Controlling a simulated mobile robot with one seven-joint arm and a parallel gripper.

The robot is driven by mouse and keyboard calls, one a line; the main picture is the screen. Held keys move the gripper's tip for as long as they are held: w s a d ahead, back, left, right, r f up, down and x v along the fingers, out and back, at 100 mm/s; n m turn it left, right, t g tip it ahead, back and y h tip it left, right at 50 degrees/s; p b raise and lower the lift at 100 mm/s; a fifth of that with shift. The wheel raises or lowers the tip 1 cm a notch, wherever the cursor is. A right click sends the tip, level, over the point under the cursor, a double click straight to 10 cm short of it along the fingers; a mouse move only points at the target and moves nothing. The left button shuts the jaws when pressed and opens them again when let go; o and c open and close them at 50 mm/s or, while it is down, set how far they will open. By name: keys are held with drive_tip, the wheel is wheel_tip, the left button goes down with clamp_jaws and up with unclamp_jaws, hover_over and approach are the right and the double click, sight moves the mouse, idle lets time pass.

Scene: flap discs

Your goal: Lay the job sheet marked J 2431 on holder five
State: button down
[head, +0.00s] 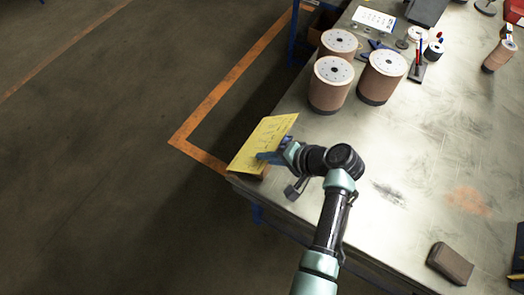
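A yellow sheet (261,143) with dark print is at the near left corner of the metal table. The print is too small to read, so I cannot tell its number. My gripper (268,157) has its blue fingers at the sheet's right edge and appears shut on it. The sheet is tilted and reaches out past the table edge. A brown block (264,173) shows just under its lower end; I cannot tell whether they touch. No holder number is readable, so I cannot tell which thing is holder five.
Three brown drums with white tops (331,84) stand behind my gripper on the metal table (430,140). A white printed sheet (374,18) lies farther back, near small tools and discs. A brown block (450,263) lies front right. The table's middle is mostly clear.

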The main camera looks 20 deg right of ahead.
drive_tip(key=shift+s+d+f, duration=0.2)
drive_tip(key=shift+f, duration=0.1)
drive_tip(key=shift+s+d+f, duration=0.1)
drive_tip(key=shift+s+f, duration=0.05)
drive_tip(key=shift+f, duration=0.1)
